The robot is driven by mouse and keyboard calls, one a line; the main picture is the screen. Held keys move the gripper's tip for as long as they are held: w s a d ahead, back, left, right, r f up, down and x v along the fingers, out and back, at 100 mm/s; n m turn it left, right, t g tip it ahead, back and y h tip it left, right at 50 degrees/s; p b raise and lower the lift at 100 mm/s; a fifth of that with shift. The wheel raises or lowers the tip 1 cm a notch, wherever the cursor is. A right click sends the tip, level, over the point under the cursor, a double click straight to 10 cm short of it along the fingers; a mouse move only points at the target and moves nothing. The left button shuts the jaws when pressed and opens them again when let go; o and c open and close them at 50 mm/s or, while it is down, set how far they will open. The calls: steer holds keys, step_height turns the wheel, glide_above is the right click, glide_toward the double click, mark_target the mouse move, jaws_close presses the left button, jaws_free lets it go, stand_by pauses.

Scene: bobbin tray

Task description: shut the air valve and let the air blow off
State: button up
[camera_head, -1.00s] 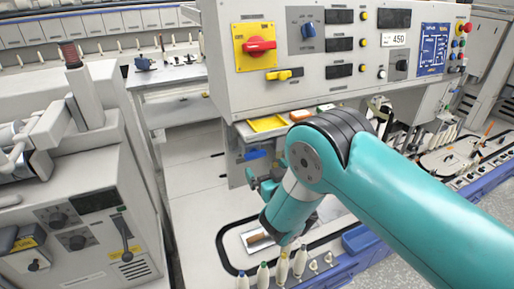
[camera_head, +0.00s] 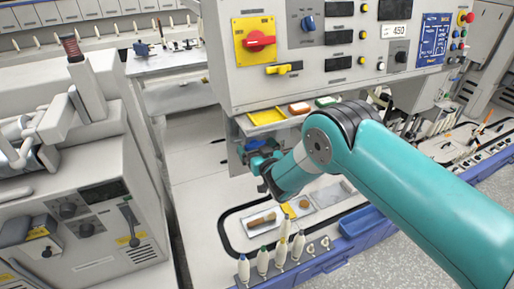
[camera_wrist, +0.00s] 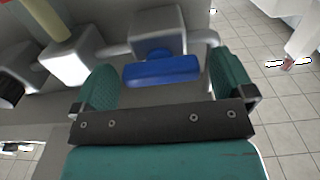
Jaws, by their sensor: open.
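The air valve is a grey block (camera_wrist: 157,30) on a grey pipe in the wrist view, with a blue handle (camera_wrist: 160,70) lying crosswise in the picture. My gripper (camera_wrist: 164,64) is open, one teal finger on each side of the handle. I see a gap on each side and no clear contact. In the head view my gripper (camera_head: 259,160) is under the machine panel, close to a small blue part (camera_head: 255,144) that looks like the same handle. My own wrist hides part of the valve there.
The grey control panel (camera_head: 350,80) overhangs the arm, with a red knob (camera_head: 259,41) on a yellow plate and a yellow lever (camera_head: 279,69). Below stand several bobbins (camera_head: 263,262), a tray (camera_head: 262,219) and a blue bin (camera_head: 361,221). A grey machine (camera_head: 85,200) stands left.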

steer(key=c, duration=0.9)
steer(key=shift+f+n+b, duration=0.1)
steer(key=shift+n+b, duration=0.3)
steer(key=shift+b, duration=0.1)
steer(key=shift+f+n+b, duration=0.1)
steer(key=shift+n+b, duration=0.9)
steer(key=shift+n, duration=0.1)
steer(key=n+b, duration=0.3)
steer(key=n, duration=0.2)
steer(key=n+b, duration=0.2)
steer(key=n, duration=0.5)
steer(key=n+b, duration=0.1)
steer(key=n, duration=0.1)
steer(key=shift+r+n, duration=0.2)
steer(key=shift+n, duration=0.2)
